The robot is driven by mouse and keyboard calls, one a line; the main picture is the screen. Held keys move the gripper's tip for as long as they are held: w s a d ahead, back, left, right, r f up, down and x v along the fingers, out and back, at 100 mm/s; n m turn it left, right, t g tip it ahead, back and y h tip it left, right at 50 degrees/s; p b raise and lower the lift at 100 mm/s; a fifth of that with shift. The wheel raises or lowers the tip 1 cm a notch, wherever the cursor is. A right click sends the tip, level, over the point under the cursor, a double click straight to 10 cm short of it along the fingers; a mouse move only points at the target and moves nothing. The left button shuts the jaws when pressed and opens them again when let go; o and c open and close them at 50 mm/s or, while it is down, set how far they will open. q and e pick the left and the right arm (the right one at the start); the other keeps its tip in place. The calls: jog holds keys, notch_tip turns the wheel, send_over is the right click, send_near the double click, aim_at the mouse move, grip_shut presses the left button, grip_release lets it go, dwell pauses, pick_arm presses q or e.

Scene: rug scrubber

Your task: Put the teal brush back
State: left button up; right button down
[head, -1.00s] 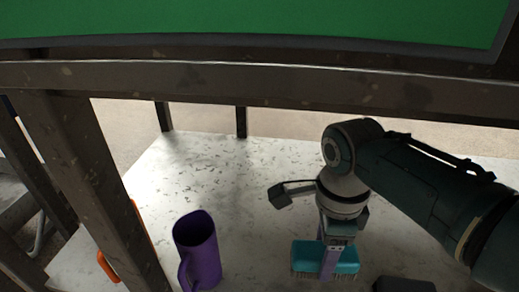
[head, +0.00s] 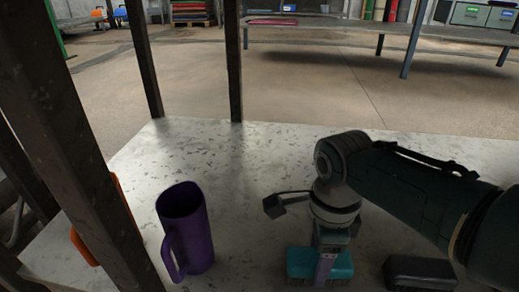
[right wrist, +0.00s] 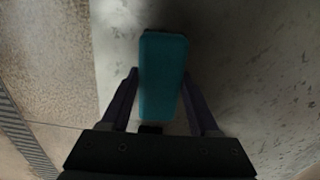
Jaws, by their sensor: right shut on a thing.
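The teal brush (head: 300,264) is at the lower middle of the head view, over the pale speckled surface, with bristles showing under its edge. My right gripper (head: 325,268) points down onto it and is shut on it. In the right wrist view the teal brush (right wrist: 163,75) lies between the two purple fingers of my right gripper (right wrist: 162,100). I cannot tell whether the brush touches the surface. My left gripper is not in view.
A purple mug (head: 190,235) stands left of the brush. A black block (head: 420,272) lies right of it. An orange item (head: 84,248) is partly hidden behind a dark post (head: 85,150) at left. The speckled surface (head: 235,160) is clear behind the mug.

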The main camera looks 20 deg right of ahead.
jog(key=shift+f, duration=0.25)
jog(key=shift+c, duration=0.6)
grip_release()
jog(key=shift+b, duration=0.45)
jog(key=r+p, duration=0.9)
jog(key=r, duration=0.1)
jog(key=shift+d+p, duration=0.3)
jog(key=shift+p, duration=0.1)
jog(key=shift+s+d+n, duration=0.1)
jog(key=shift+s+n, duration=0.5)
jog(key=shift+n, duration=0.6)
jog(key=s+a+r+n+t, duration=0.3)
jog(key=s+r+n, duration=0.9)
jog(key=n, duration=1.1)
jog(key=s+a, duration=0.1)
jog(key=s, duration=0.1)
jog(key=shift+s+a+t, duration=0.15)
jog(key=shift+s+t, duration=0.15)
jog(key=shift+s, duration=0.05)
